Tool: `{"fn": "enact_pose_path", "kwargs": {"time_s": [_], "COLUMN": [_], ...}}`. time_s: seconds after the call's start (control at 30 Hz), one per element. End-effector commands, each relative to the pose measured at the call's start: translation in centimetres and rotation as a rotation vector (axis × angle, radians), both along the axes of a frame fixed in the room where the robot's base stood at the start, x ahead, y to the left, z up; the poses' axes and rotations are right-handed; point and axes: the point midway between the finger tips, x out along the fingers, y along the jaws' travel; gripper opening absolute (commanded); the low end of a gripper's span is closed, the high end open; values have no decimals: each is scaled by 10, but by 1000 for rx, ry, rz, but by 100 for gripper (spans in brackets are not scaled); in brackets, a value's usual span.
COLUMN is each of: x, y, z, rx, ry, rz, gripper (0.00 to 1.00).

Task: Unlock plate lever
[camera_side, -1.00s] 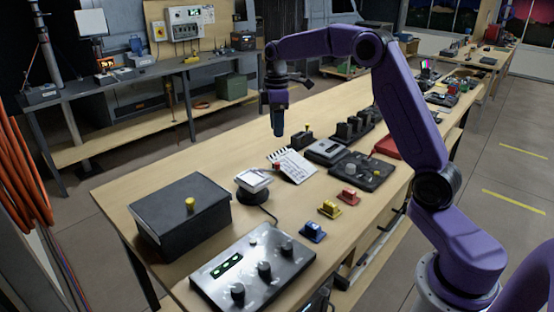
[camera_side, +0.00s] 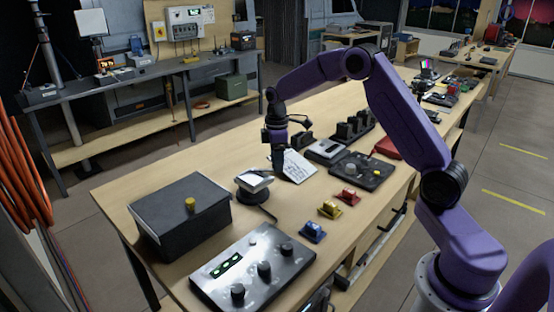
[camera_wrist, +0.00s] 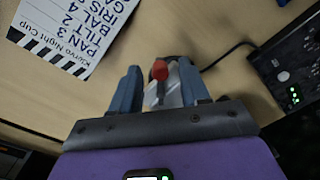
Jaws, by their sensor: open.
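A small lever with a red knob (camera_wrist: 160,70) shows in the wrist view between my gripper's two blue fingers. A pale metal piece (camera_wrist: 170,95) lies under the knob. My gripper (camera_wrist: 158,84) is open, with a finger on either side of the knob; whether they touch it I cannot tell. In the side view my gripper (camera_side: 278,171) points down, low over the table between the clapperboard and a device with a tilted white plate (camera_side: 255,180) on a round dark base. The red knob is hidden there behind my gripper.
The clapperboard (camera_side: 295,165) lies close beside my gripper. A black cable (camera_wrist: 232,52) runs to a dark control box (camera_wrist: 290,70). A black box (camera_side: 180,215) with a yellow knob, a silver panel (camera_side: 255,270) and small coloured blocks stand nearer the front.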

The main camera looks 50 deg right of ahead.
Motion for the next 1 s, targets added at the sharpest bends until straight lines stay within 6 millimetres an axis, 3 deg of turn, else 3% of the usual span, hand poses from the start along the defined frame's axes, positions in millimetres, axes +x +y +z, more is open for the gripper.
{"fn": "enact_pose_path", "kwargs": {"time_s": [0.07, 0.2, 0.47, 0.8, 1.0], "x": [0, 0, -1, -10, -12], "y": [0, 0, 2, 17, 21], "z": [0, 0, 0, 1, 1], "rx": [0, 0, 0, 0, 1], "ry": [0, 0, 1, 0, 1], "rz": [0, 0, -36, -369, -483], "gripper": [45, 0, 0, 0, 0]}}
